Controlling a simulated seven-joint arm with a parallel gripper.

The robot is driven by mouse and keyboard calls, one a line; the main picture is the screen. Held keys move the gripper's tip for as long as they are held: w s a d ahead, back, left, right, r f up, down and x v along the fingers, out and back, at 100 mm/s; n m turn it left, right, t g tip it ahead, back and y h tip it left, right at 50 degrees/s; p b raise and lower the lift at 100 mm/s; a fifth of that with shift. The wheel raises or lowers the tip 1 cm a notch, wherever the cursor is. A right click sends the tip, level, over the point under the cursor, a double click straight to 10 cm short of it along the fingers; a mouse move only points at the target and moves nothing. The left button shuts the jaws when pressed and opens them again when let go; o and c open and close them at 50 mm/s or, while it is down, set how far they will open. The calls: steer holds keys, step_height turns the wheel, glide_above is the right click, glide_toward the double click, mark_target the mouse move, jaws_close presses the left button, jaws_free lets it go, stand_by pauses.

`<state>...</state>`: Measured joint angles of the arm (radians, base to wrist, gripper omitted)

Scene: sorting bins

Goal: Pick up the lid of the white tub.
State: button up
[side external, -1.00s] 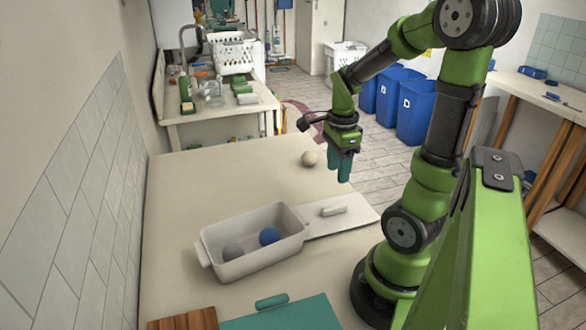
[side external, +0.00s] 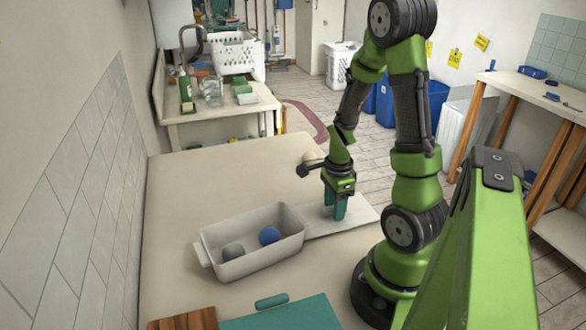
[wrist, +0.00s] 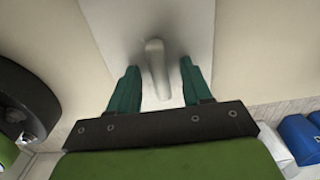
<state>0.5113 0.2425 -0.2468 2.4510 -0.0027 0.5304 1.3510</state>
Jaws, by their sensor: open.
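The white tub (side external: 265,260) stands open on the table, with a grey ball (side external: 233,250) and a blue ball (side external: 269,236) inside. Its flat white lid (side external: 364,217) lies on the table to the right of the tub. My gripper (side external: 336,214) is open and points down over the lid, hiding the lid's handle in the side view. In the wrist view, the lid (wrist: 197,18) carries a pale bar handle (wrist: 157,70). The handle lies between my two teal fingers (wrist: 157,66), roughly along the viewing direction, with a gap on each side. I cannot tell how far the fingertips are above the lid.
A teal board (side external: 285,317), a teal bar (side external: 271,301) and a wooden board (side external: 187,320) lie at the table's front. A pale ball (side external: 309,158) is behind my gripper. The table's left side is clear.

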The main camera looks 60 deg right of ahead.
jaws_close()
steer(key=shift+r, duration=0.15)
